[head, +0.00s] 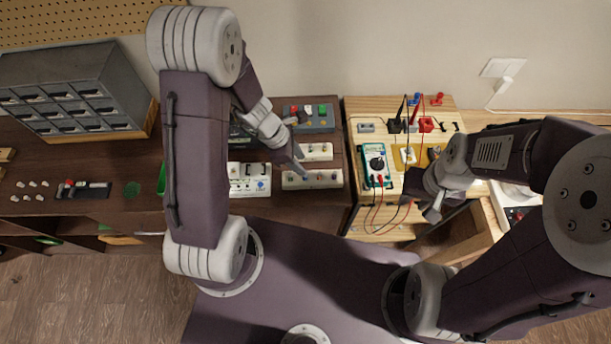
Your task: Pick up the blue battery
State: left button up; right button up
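I cannot make out a blue battery for certain. A small blue item (414,100) lies beside red parts at the back of the light wooden bench, too small to identify. My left gripper (301,140) is above the dark bench, near white strips with small parts; its fingers look apart, with nothing visible between them. My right gripper (420,206) is over the front of the light bench, right of the multimeter (377,164); its fingers look apart and empty. My arms hide parts of both benches.
A grey drawer cabinet (75,92) stands at the back left. Red and black leads (417,128) rise from the light bench and run near my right gripper. An open wooden drawer (470,232) sticks out at the right. Small parts lie on the left of the dark bench.

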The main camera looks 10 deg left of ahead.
aim_at(305, 177)
pick_arm(q)
jog(key=f, duration=0.1)
jog(key=f+b, duration=0.1)
jog(key=f, duration=0.1)
jog(key=s+d+f+b, duration=0.1)
jog(key=shift+f, duration=0.2)
jog(key=shift+d+f, duration=0.1)
jog(key=shift+d, duration=0.05)
jog(key=shift+w, duration=0.15)
grip_shut()
